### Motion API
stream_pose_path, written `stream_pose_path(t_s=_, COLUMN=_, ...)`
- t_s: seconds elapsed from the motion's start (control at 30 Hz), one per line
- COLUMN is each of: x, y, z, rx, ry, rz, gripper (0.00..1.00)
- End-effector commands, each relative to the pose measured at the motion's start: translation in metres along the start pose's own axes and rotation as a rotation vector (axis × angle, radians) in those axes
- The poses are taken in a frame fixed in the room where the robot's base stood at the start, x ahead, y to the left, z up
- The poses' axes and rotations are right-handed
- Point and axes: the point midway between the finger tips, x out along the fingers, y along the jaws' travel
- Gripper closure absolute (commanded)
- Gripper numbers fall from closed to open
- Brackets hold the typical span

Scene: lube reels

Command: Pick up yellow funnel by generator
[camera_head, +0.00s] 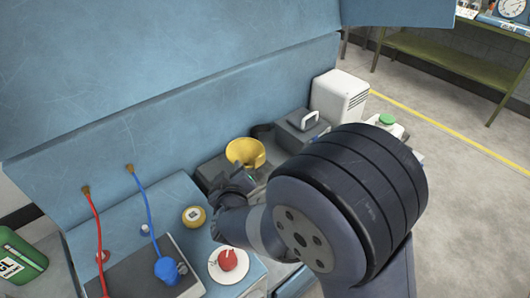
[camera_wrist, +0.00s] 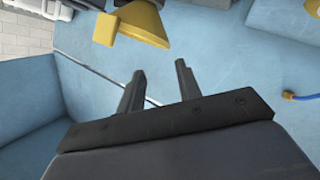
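The yellow funnel (camera_head: 243,150) sits on a low grey block against the blue back panel, its wide mouth facing up and toward me. It also shows at the top of the wrist view (camera_wrist: 150,22), beyond my fingertips. My gripper (camera_head: 236,180) is just in front of the funnel, apart from it as far as I can see. In the wrist view the two fingers (camera_wrist: 159,80) stand apart with nothing between them. My dark arm hides part of the bench to the right. Which item is the generator is unclear; a grey box with a handle (camera_head: 300,130) stands right of the funnel.
A white unit (camera_head: 338,97) stands farther right. A green can (camera_head: 20,256) stands far left.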

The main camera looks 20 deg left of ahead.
Motion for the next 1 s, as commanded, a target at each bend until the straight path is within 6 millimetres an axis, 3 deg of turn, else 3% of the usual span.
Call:
stream_pose_path(t_s=0.33, x=0.043, y=0.000, z=-0.001, rx=-0.002, ry=0.002, rz=0.006, gripper=0.67)
stream_pose_path(t_s=0.63, x=0.063, y=-0.002, z=0.000, rx=-0.003, ry=0.001, rz=0.004, gripper=0.67)
stream_pose_path(t_s=1.0, x=0.104, y=-0.006, z=0.003, rx=-0.001, ry=0.002, rz=0.004, gripper=0.67)
